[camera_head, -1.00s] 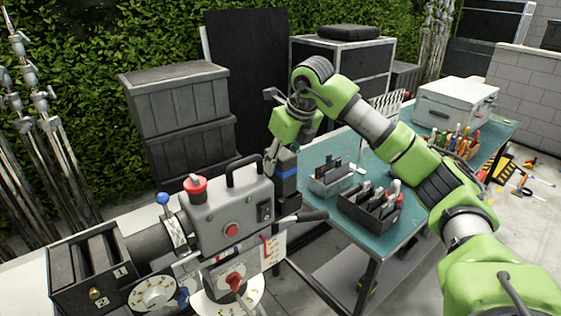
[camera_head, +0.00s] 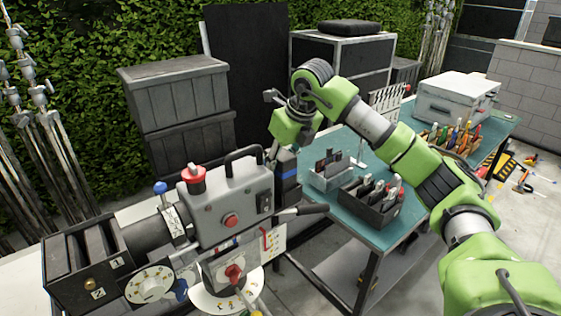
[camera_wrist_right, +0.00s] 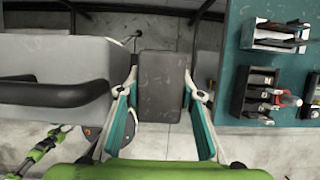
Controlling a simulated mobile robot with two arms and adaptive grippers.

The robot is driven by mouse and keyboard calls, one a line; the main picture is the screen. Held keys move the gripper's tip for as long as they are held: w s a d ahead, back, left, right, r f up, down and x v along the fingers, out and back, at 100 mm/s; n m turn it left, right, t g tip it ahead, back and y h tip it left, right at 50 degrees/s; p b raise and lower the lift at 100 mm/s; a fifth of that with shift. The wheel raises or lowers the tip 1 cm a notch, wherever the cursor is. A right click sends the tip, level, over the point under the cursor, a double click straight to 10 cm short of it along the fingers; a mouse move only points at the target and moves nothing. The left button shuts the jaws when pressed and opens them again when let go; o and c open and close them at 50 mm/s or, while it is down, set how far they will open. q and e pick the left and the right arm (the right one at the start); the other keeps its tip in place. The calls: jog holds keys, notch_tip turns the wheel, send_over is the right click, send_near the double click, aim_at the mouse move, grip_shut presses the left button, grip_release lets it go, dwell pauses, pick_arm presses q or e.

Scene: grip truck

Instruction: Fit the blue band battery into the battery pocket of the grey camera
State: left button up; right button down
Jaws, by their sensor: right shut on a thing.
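The grey camera (camera_head: 205,205) stands at the lower middle of the head view, with a black top handle and red knobs. It also fills the left of the right wrist view (camera_wrist_right: 40,68). My right gripper (camera_head: 283,150) is shut on the dark battery, whose blue band (camera_head: 289,175) shows at the camera's right side. In the wrist view the battery's dark top (camera_wrist_right: 163,85) lies between both fingers, beside the camera body. Dark parts and the camera's side hide the pocket. I cannot tell whether the battery's lower end is inside it. My left gripper is not clearly visible.
A teal-topped table (camera_head: 385,238) stands to the right, with a grey bin (camera_head: 330,181), a black bin (camera_head: 366,212) of tools and a white case (camera_head: 455,97). Dark crates (camera_head: 180,100) stand behind.

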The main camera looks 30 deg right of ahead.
jog(key=shift+f+b, duration=0.4)
jog(key=shift+f, duration=0.2)
jog(key=c, duration=1.4)
grip_release()
jog(key=shift+c, duration=0.2)
jog(key=shift+o, duration=0.6)
jog(key=v, duration=1.2)
jog(key=shift+d, duration=0.1)
